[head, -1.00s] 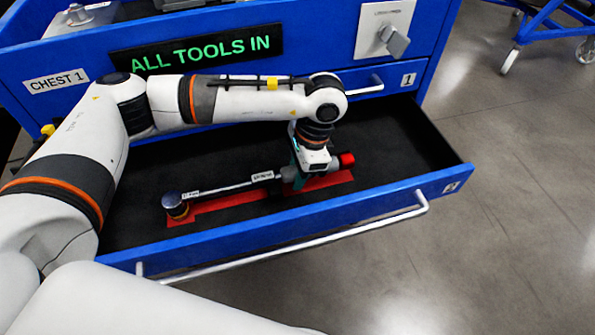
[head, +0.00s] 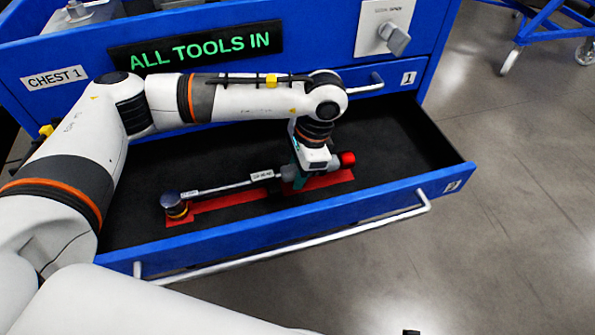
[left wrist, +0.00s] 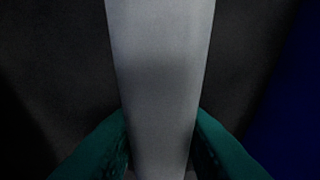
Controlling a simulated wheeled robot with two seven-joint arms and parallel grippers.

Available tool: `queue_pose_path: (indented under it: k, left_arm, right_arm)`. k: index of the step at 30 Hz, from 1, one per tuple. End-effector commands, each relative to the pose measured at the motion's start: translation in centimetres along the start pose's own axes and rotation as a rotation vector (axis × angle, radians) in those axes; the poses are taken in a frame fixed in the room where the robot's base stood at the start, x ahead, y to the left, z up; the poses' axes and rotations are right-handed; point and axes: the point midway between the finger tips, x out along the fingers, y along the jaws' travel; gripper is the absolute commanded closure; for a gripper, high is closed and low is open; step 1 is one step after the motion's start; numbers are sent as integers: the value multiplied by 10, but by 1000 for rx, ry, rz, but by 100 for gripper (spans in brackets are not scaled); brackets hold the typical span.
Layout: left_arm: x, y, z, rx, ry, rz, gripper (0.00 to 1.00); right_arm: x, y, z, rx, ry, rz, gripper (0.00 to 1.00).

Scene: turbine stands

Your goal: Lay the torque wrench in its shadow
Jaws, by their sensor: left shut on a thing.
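The torque wrench (head: 235,187) lies along the red shadow (head: 240,204) in the open lower drawer. Its round head (head: 174,204) is at the left and its red-tipped handle end at the right. Red shows along its near side and under the handle; I cannot tell whether the wrench touches the drawer floor. My left gripper (head: 297,177) is shut on the grey handle from above. The left wrist view shows the grey handle (left wrist: 160,75) between the teal fingers (left wrist: 160,145). My right gripper is not seen.
The blue drawer (head: 300,222) has a black floor, with free room to the right of the wrench, and a silver bar handle (head: 300,242) in front. The chest front behind carries an "ALL TOOLS IN" sign (head: 200,48). A blue cart (head: 535,25) stands at the back right.

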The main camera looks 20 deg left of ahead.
Motion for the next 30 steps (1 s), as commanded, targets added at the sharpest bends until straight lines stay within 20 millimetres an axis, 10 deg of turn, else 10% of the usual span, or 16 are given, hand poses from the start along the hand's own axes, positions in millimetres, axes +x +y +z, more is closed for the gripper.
queue_pose_path:
  k: [9, 10, 14, 30]
  left_arm:
    - [9, -1, 0, -3, 6, -3, 100]
    - [9, -1, 0, -3, 6, -3, 68]
    - [8, -1, 0, -2, 6, -3, 47]
    - [3, -1, 0, 1, 5, -3, 40]
  right_arm:
    - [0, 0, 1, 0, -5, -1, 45]
    - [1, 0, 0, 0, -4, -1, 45]
    - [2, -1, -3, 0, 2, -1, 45]
    - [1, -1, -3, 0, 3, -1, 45]
